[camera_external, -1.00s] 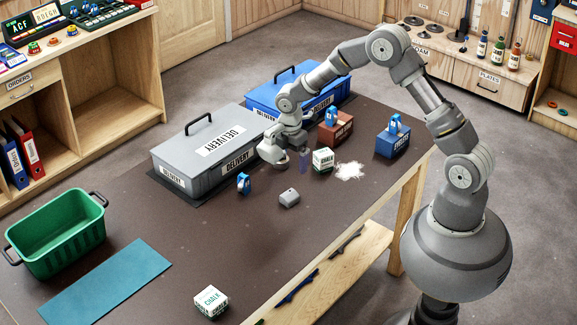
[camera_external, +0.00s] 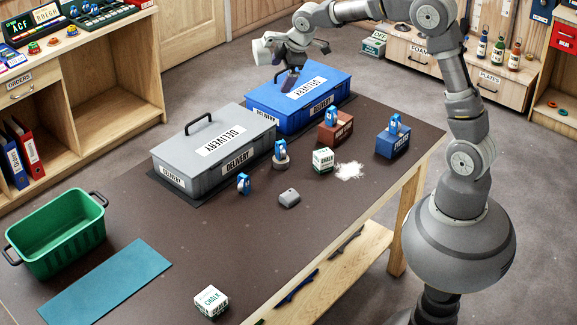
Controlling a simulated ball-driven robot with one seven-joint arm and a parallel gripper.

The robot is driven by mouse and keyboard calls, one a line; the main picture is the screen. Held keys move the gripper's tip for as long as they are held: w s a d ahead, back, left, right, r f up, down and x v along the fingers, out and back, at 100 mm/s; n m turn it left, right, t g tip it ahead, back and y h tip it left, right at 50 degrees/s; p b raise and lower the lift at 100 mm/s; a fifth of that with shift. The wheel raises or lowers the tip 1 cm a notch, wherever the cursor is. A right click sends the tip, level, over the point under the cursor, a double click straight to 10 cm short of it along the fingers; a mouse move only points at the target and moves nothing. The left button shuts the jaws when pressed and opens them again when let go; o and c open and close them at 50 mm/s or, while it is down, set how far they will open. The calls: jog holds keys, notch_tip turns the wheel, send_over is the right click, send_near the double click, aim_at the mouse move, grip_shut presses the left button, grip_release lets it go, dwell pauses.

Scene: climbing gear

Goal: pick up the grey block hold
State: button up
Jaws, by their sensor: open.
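The grey block hold (camera_external: 289,198) lies on the dark table top, right of a small blue device and in front of the grey delivery box. It is a small rounded grey lump with nothing touching it. My gripper (camera_external: 289,80) is open and raised over the blue delivery box (camera_external: 312,98), close to its handle in the picture. It is well behind and above the block hold. The gap between its fingers is too small to make out clearly.
A grey delivery box (camera_external: 190,165), blue devices (camera_external: 244,183) and (camera_external: 280,152), chalk boxes (camera_external: 323,160) and (camera_external: 211,301), a red-brown block (camera_external: 335,131) and a blue block (camera_external: 393,143) stand on the table. A green crate (camera_external: 58,240) and teal mat (camera_external: 107,282) are left.

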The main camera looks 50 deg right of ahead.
jog(key=s+d+r+m+t+b, duration=0.1)
jog(key=s+r+m+t, duration=0.1)
jog(key=r, duration=0.7)
jog(key=s+d+r+m+t+b, duration=0.2)
jog(key=s+r+m+t, duration=0.1)
jog(key=r, duration=0.6)
jog(key=s+d+r+m+t+b, duration=0.2)
jog(key=s+r+m+t, duration=0.1)
jog(key=r, duration=0.5)
jog(key=shift+s+d+r+m, duration=0.2)
jog(key=shift+s+r+m, duration=0.3)
jog(key=shift+s, duration=0.4)
jog(key=s+r+m, duration=0.1)
jog(key=s+r, duration=0.1)
jog(key=s+d+r+m+t+b, duration=0.1)
jog(key=s+r, duration=0.1)
jog(key=s+r+m+t, duration=0.1)
jog(key=s+r, duration=0.1)
jog(key=shift+d+r, duration=0.3)
jog(key=shift+r, duration=0.1)
jog(key=shift+c, duration=1.2)
